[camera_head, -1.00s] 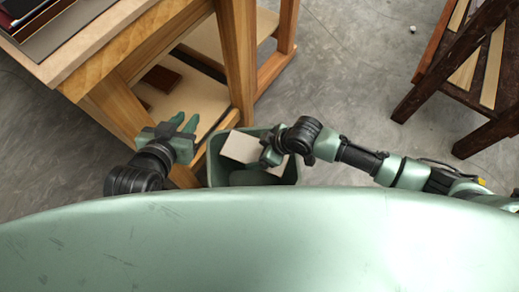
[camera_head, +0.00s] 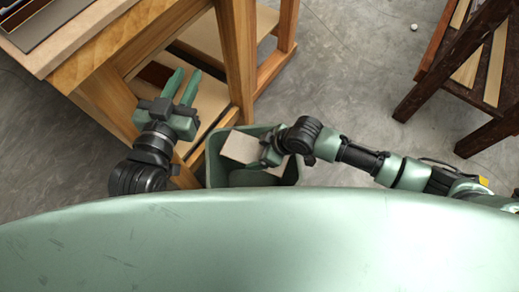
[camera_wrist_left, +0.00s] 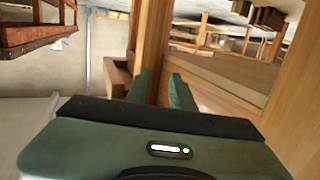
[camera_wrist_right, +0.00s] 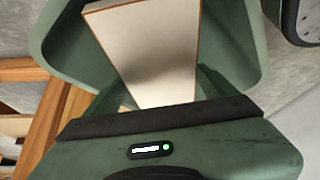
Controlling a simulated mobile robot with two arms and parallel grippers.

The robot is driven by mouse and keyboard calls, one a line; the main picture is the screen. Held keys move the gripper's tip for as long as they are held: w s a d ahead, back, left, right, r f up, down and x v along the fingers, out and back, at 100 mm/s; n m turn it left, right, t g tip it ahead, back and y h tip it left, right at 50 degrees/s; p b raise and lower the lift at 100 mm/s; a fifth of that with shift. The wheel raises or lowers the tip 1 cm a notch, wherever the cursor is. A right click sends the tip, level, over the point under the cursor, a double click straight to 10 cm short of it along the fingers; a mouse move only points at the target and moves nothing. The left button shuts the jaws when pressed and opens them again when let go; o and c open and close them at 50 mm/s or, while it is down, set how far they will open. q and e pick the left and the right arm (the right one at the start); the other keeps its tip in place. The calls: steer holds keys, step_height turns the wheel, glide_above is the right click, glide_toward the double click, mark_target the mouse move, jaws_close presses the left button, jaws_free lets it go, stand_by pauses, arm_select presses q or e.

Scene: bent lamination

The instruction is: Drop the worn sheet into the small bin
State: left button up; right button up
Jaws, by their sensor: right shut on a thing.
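The worn sheet (camera_head: 240,147) is a pale, stiff panel with a thin brown edge. My right gripper (camera_head: 268,156) is shut on it, and it fills the middle of the right wrist view (camera_wrist_right: 150,50). The small bin (camera_head: 211,170) is green and open-topped, below my right gripper. The sheet is tilted over the bin's mouth, inside its outline; the right wrist view shows the bin's green walls (camera_wrist_right: 235,45) around it. I cannot tell how deep the sheet reaches. My left gripper (camera_head: 183,86) is open and empty, left of the bin beside the wooden table.
A wooden table (camera_head: 95,62) with dark sheets on top stands at the upper left, its leg (camera_head: 237,60) just behind the bin. A dark wooden rack (camera_head: 455,90) stands at the right. The grey floor between them is clear.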

steer(key=o, duration=1.3)
steer(key=shift+c, duration=0.2)
steer(key=shift+d+r, duration=0.1)
steer(key=shift+r, duration=0.15)
steer(key=p+v, duration=0.2)
steer(key=v, duration=0.1)
steer(key=shift+r, duration=0.25)
steer(key=p+v, duration=0.1)
steer(key=v, duration=0.2)
steer(key=shift+s+d+r, duration=0.15)
steer(key=shift+d+r, duration=0.05)
steer(key=shift+d, duration=0.05)
arm_select(q)
steer(key=s+a+f+g+y, duration=0.2)
steer(key=s+a+f+g, duration=0.2)
steer(key=s+f+g, duration=0.4)
steer(key=shift+s+f+g+y, duration=0.3)
steer(key=shift+s+f, duration=0.25)
steer(key=shift+f, duration=1.7)
arm_select(e)
steer(key=shift+r, duration=0.1)
arm_select(q)
steer(key=shift+a, duration=0.1)
